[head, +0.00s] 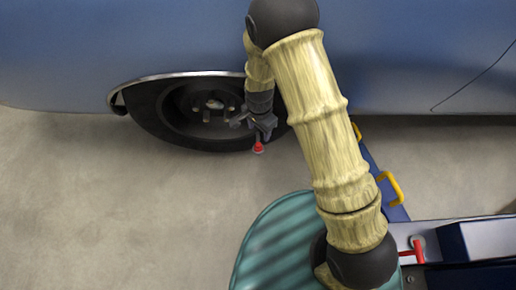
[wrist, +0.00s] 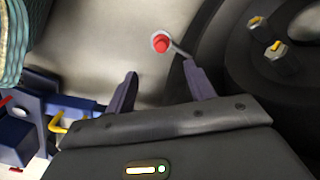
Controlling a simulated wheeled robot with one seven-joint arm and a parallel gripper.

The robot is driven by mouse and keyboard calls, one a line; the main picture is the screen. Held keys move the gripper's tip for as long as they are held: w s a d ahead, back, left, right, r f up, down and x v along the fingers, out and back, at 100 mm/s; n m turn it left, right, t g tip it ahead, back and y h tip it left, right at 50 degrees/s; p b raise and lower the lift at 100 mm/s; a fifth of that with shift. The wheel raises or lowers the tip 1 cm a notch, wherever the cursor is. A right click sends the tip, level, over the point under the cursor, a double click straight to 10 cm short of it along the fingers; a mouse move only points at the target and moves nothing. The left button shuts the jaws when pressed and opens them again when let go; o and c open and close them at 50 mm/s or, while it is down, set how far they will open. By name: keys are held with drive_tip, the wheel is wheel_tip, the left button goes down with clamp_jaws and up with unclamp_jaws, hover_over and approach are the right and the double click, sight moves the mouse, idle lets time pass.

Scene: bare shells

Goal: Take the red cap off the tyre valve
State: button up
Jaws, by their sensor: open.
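The red cap (wrist: 161,43) sits on the end of the thin tyre valve (wrist: 180,50), which sticks out from the dark wheel (wrist: 235,70) in the wrist view. In the head view the red cap (head: 258,147) shows just below my gripper (head: 256,132), in front of the tyre (head: 165,125). My gripper (wrist: 163,88) is open, its two fingers apart with nothing between them. In the wrist view the cap lies beyond the fingertips, nearer the right finger, and looks untouched. In the head view my gripper hides part of the wheel and the valve's stem.
The blue car body (head: 180,40) with its wheel arch rim (head: 200,75) rises behind the wheel. Wheel bolts (wrist: 278,50) stick out at the right. A blue object with yellow handles (head: 391,188) stands at the right. The floor (head: 70,190) at left is clear.

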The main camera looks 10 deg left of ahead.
drive_tip(key=b, duration=0.3)
hover_over(258, 144)
drive_tip(key=f, duration=0.6)
drive_tip(key=shift+d, duration=0.2)
drive_tip(key=shift+s, duration=0.1)
wheel_tip(258, 144, down, 5)
drive_tip(key=b, duration=0.3)
drive_tip(key=shift+a+f+b, duration=0.1)
drive_tip(key=shift+a+b, duration=0.05)
drive_tip(key=shift+b, duration=0.2)
drive_tip(key=c, duration=1)
